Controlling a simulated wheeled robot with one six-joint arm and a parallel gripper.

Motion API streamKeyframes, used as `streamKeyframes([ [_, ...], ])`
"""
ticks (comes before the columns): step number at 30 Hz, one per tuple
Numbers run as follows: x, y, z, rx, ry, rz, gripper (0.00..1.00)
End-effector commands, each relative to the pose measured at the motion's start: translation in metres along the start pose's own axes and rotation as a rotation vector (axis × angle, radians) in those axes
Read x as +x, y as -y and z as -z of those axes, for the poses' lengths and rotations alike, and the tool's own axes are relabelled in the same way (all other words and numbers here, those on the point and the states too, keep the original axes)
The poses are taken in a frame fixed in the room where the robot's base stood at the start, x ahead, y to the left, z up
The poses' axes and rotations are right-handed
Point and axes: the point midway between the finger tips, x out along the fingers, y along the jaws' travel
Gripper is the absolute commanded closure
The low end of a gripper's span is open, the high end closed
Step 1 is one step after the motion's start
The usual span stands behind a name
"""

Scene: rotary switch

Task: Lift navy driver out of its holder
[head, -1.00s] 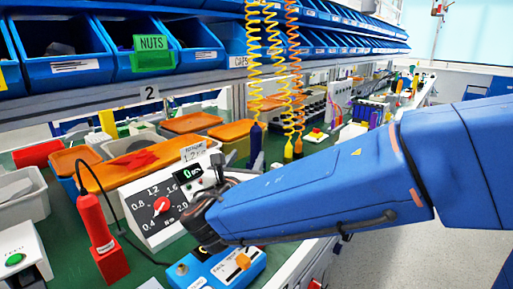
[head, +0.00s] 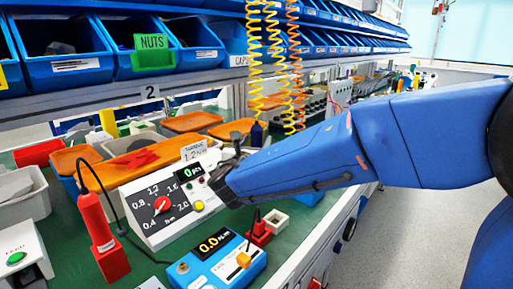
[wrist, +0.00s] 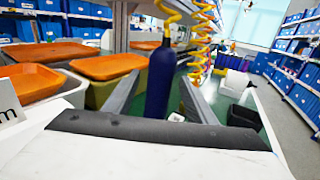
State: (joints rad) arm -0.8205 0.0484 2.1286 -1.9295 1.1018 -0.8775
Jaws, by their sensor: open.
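The navy driver (wrist: 161,82) stands upright in the wrist view, with a yellow coiled cord at its top. It lies between the two grey fingers of my gripper (wrist: 160,92) in that picture. The fingers are spread, with gaps visible on both sides of the driver. In the head view only the top of the navy driver (head: 257,133) shows above my blue arm. My gripper's dark end is partly visible there, but its fingertips are hidden. I cannot make out the holder or the driver's lower end.
A white dial box (head: 160,207) stands left of my gripper, with a blue meter (head: 215,258) in front. Orange-lidded bins (wrist: 110,66) flank the driver's left side. Yellow and orange coiled cords (head: 290,60) hang beside it. Blue shelf bins (head: 70,50) overhang the bench.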

Motion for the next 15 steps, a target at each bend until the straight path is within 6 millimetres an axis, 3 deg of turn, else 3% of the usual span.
streamKeyframes([
  [9,0.041,0.000,-0.001,-0.001,0.000,0.002,0.49],
  [15,0.045,-0.001,-0.001,-0.001,0.000,0.000,0.49],
])
